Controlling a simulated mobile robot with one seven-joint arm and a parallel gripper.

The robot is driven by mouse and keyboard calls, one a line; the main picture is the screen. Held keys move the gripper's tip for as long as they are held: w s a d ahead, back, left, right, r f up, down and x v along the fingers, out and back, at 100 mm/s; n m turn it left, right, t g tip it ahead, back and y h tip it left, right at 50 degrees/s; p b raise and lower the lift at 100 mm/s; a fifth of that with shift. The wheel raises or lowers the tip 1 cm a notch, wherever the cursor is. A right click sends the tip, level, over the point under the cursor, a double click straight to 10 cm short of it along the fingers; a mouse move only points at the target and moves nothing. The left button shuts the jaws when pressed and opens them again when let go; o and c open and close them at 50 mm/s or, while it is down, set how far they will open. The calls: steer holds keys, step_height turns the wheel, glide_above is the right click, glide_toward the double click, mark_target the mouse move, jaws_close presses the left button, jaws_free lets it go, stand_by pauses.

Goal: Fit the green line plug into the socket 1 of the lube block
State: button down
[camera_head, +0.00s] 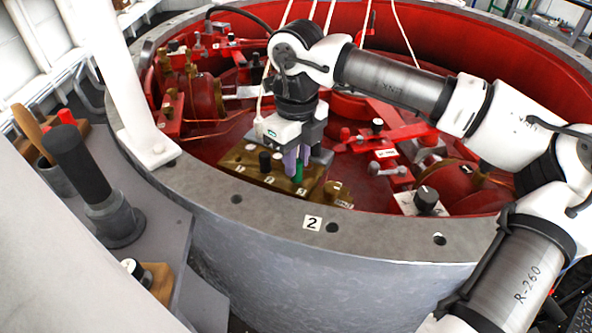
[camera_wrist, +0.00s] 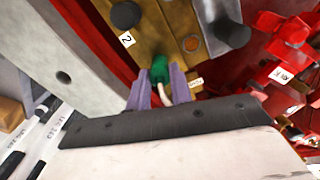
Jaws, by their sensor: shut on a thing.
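The green line plug (camera_wrist: 160,70) is between the purple fingers of my gripper (camera_wrist: 160,92), which is shut on it; a pale line trails back from it. In the head view the green plug (camera_head: 298,172) is under my gripper (camera_head: 297,160), by the label 3 end of the brass lube block (camera_head: 230,160). The block also shows in the wrist view (camera_wrist: 165,30), with a black plug (camera_wrist: 125,14) beside label 2. I cannot tell whether the green plug's tip is in the block or just above it. Socket 1 is not clearly visible.
The grey rim (camera_head: 270,225) with a 2 plate runs in front of the block. Red fittings (camera_head: 393,150) crowd the right. A dark grey cylinder (camera_wrist: 230,35) stands close to the plug's right. Pale lines hang from above.

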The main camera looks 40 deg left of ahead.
steer(key=shift+r+p, duration=1.25)
steer(key=shift+r, duration=0.8)
steer(key=shift+s+r, duration=0.1)
